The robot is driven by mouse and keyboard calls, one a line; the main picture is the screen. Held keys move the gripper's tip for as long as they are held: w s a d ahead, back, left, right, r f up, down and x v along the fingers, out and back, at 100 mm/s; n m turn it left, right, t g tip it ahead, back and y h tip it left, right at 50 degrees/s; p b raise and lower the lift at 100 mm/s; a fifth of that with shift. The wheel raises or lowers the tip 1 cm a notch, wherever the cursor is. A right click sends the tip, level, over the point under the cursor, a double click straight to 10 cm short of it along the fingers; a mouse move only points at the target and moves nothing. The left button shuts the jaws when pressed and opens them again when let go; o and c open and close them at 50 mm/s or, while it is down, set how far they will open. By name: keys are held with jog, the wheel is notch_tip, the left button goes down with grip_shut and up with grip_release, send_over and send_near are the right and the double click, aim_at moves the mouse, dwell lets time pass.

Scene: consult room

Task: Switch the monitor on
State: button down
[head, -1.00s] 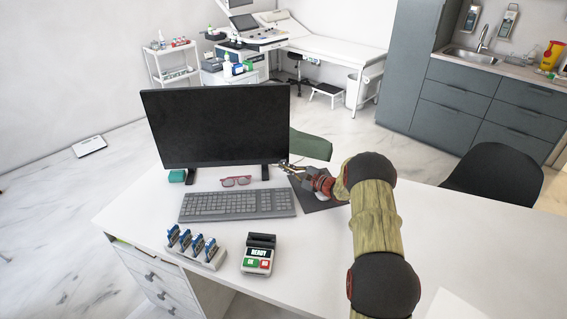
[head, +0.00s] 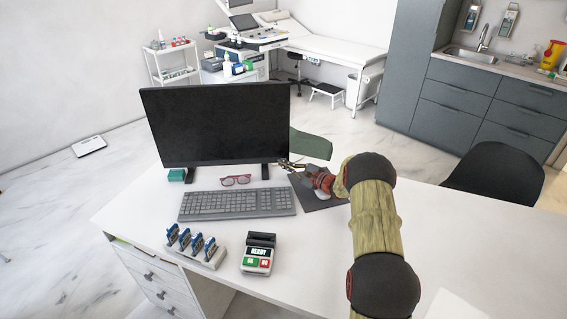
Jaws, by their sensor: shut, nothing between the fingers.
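The monitor (head: 215,125) stands on the white desk at the back left, its screen dark. Its lower right corner is close to my gripper (head: 284,163). My gripper is shut and empty, with its fingertips pointing left at the monitor's lower right edge. I cannot tell whether the fingertips touch the monitor. No power button can be made out at this size.
The keyboard (head: 237,203) and red glasses (head: 236,180) lie in front of the monitor. A card reader (head: 258,254) and a rack of blue items (head: 195,246) stand nearer. A dark mat (head: 318,200) lies under my wrist. The desk's right side (head: 470,240) is mostly clear.

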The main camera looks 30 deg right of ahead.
jog(key=shift+w+d+b, duration=0.15)
jog(key=shift+w+b, duration=0.15)
jog(key=shift+w, duration=0.05)
dwell(0.7)
jog(key=shift+s, duration=0.15)
dwell(0.3)
jog(key=shift+s+a, duration=0.3)
jog(key=shift+s, duration=0.3)
jog(key=shift+s+a, duration=0.3)
jog(key=shift+s, duration=0.5)
jog(key=shift+s+a, duration=0.3)
jog(key=shift+s, duration=0.45)
jog(key=shift+s+a, duration=0.3)
jog(key=shift+s, duration=0.5)
